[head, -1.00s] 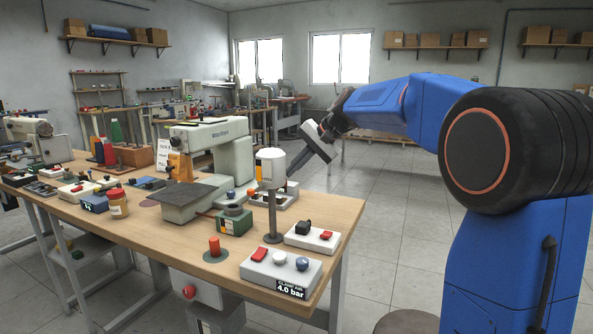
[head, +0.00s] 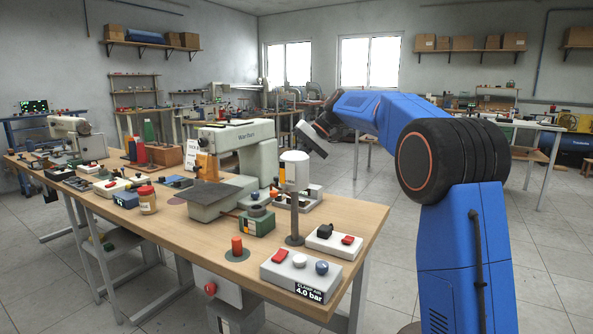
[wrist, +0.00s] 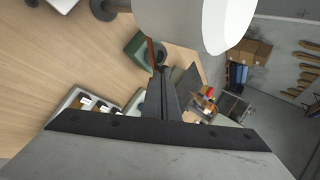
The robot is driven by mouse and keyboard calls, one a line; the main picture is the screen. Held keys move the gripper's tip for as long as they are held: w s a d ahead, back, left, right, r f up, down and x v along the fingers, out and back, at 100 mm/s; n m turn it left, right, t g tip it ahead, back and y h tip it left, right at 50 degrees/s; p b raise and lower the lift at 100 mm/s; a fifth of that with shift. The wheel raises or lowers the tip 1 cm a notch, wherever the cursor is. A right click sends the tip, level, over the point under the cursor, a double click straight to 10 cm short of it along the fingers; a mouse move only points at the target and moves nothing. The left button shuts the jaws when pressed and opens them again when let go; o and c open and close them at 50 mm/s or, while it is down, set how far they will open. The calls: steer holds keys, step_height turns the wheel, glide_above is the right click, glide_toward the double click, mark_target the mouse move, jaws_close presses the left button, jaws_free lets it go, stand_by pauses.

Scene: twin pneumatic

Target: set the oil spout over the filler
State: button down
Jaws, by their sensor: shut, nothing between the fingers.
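A green box with a round grey top (head: 257,220), which looks like the filler, stands on the bench in front of the sewing machine (head: 240,150). It also shows in the wrist view (wrist: 135,47). A white cylinder (head: 294,168) stands on a dark post and fills the top of the wrist view (wrist: 190,20). A thin brown bar (wrist: 150,55), perhaps the oil spout, reaches over the green box just beyond my fingertips. My gripper (wrist: 160,75) is shut and empty; I cannot tell whether it touches the bar.
A grey box marked 4.0 bar (head: 300,272), with buttons, sits at the front edge of the bench. A smaller button box (head: 333,242) stands behind it. A red peg (head: 237,245) and a jar (head: 147,200) stand to the left.

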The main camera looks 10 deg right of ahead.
steer(key=shift+a+f+n+g, duration=0.2)
steer(key=shift+a+n+g, duration=0.1)
steer(key=shift+a+n, duration=0.15)
steer(key=shift+s+a, duration=0.3)
steer(key=shift+a, duration=0.6)
steer(key=shift+s+a, duration=0.25)
steer(key=shift+a, duration=0.7)
